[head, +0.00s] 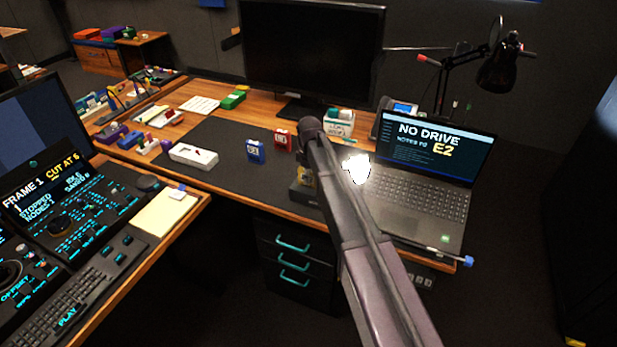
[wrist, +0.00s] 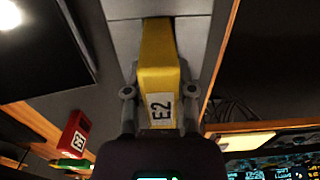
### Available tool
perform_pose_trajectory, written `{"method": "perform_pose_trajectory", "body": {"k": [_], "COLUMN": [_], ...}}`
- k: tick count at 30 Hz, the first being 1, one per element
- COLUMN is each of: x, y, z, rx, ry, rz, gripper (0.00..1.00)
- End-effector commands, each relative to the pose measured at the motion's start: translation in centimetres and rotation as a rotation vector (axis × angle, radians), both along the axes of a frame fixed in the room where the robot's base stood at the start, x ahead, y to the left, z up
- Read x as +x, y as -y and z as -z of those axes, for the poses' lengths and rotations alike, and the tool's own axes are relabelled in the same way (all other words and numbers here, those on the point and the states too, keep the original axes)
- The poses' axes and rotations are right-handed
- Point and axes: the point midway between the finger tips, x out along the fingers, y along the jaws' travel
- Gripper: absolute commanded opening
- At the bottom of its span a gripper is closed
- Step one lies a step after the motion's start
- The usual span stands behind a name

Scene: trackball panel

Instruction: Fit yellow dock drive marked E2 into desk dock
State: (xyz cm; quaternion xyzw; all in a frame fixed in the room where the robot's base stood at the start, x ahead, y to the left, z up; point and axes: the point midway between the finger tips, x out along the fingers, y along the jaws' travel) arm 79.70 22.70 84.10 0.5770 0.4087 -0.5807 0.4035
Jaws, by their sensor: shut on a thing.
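The yellow drive (wrist: 158,55) fills the middle of the wrist view, its white label reading E2 toward me. My gripper (wrist: 159,92) is shut on it, one finger on each side. The drive's far end meets a dark slot in the grey desk dock (wrist: 196,45); I cannot tell how far in it sits. In the head view the dock (head: 302,197) is a dark block at the desk's front edge, with a bit of the yellow drive (head: 305,176) above it. My arm hides the gripper there.
The laptop (head: 430,150) right of the dock reads NO DRIVE and E2. A red drive (head: 283,139) and a blue drive (head: 255,151) stand on the dark mat (head: 225,133). A white device (head: 193,156) lies left of them. A monitor (head: 310,50) stands behind.

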Motion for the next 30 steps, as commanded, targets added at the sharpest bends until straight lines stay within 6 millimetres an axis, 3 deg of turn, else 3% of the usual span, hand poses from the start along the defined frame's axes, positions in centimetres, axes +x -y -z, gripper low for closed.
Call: {"method": "perform_pose_trajectory", "body": {"k": [7, 8, 11, 30], "x": [-0.01, -0.01, 0.00, 0.01], "y": [0.00, 0.00, 0.00, 0.04], "z": [0.68, 0.66, 0.56, -0.11], "rx": [0.000, 0.000, 0.000, 0.000], "ry": [0.000, 0.000, 0.000, 0.000], "rz": [0.000, 0.000, 0.000, 0.000], "gripper": [0.00, 0.36, 0.66, 0.68]}}
